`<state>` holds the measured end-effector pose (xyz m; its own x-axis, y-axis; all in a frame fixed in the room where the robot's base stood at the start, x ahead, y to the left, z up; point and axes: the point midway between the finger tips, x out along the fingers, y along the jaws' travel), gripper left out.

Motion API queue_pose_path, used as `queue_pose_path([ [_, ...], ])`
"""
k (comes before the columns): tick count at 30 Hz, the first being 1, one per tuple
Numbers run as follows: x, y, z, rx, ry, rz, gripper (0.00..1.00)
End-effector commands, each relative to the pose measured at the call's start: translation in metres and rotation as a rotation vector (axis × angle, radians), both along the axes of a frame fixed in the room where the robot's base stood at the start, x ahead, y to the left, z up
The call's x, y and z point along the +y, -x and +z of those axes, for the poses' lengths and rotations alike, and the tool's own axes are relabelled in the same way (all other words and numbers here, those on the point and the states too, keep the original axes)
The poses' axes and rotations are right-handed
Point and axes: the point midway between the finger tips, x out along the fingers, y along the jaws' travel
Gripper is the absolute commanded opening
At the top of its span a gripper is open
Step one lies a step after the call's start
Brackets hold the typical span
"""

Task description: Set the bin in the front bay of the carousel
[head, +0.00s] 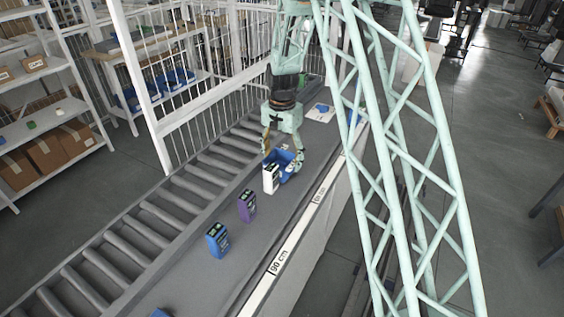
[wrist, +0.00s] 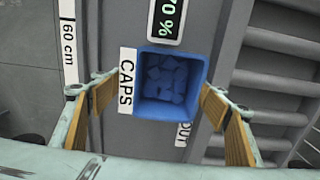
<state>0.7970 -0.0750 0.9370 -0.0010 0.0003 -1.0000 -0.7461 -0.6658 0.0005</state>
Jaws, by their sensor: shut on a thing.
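A small open blue bin (wrist: 171,52) shows in the wrist view, with a white CAPS label (wrist: 127,81) on its left side and several blue pieces inside. My gripper (wrist: 158,100) has its wooden-padded fingers on both sides of the bin and is shut on it. In the head view my gripper (head: 282,160) points down over the conveyor side, with the blue bin (head: 286,163) between its fingers. The fingers partly hide the bin there. I cannot make out the carousel or its front bay in either view.
A roller conveyor (head: 150,222) runs along the left, a white marked strip (head: 290,254) along the right.

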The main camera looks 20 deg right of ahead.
Motion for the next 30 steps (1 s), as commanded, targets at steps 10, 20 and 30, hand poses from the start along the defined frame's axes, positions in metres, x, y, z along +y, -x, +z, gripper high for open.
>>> queue_pose_path([
  [10,0.0,-0.0004,-0.0052,-0.001,0.0,0.0,0.55],
  [20,0.0,-0.0003,-0.0086,0.0,0.0,0.0,0.74],
  [30,0.0,-0.0003,-0.0083,-0.001,0.001,0.0,0.81],
])
